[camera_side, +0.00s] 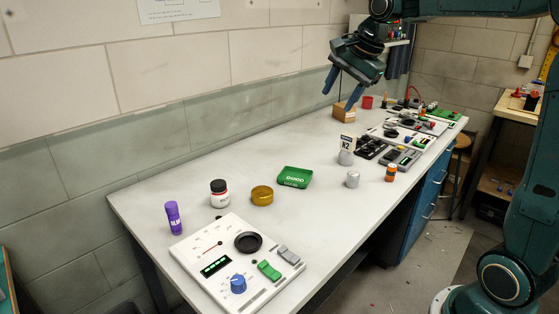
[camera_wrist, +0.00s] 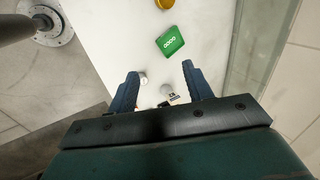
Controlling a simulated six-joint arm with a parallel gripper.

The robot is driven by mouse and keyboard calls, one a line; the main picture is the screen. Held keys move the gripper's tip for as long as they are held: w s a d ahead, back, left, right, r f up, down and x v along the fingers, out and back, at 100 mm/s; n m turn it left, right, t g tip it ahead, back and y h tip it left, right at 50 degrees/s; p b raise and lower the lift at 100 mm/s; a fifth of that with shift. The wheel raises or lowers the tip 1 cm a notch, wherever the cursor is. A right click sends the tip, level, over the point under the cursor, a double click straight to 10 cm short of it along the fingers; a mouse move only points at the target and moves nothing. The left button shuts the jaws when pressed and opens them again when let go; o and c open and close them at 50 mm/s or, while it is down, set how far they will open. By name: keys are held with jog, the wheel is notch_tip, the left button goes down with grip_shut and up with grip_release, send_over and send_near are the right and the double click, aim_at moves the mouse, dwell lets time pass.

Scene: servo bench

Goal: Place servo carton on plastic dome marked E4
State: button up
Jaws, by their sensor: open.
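A small brown box (camera_side: 343,113), which looks like the carton, sits on the bench by the wall; no servo marking is legible on it. My gripper (camera_side: 340,100) is open and empty, high above the bench, and its fingertips overlap the box in the side view. A grey rounded piece (camera_side: 346,158) with a white tag stands mid-bench; the tag seems to read N2, and I cannot read E4 anywhere. This piece also shows in the wrist view (camera_wrist: 166,90), between my open fingers (camera_wrist: 160,70). The box does not show in the wrist view.
A green tray (camera_side: 295,178), an amber round dish (camera_side: 262,195), a white jar (camera_side: 219,194) and a purple tube (camera_side: 174,218) stand nearer the camera. A grey cylinder (camera_side: 353,180) and orange bottle (camera_side: 390,174) stand near the front edge. Panels (camera_side: 285,285) occupy both bench ends.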

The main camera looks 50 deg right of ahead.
jog(key=s+a+n, duration=0.8)
jog(key=s+a, duration=0.1)
jog(key=s, duration=0.2)
jog(key=s+a+f+n, duration=0.3)
jog(key=s+f+n, duration=0.4)
jog(key=s, duration=0.6)
jog(key=shift+a+f+n+t, duration=0.2)
jog(key=shift+f+n+t, duration=0.15)
jog(key=shift+n, duration=0.85)
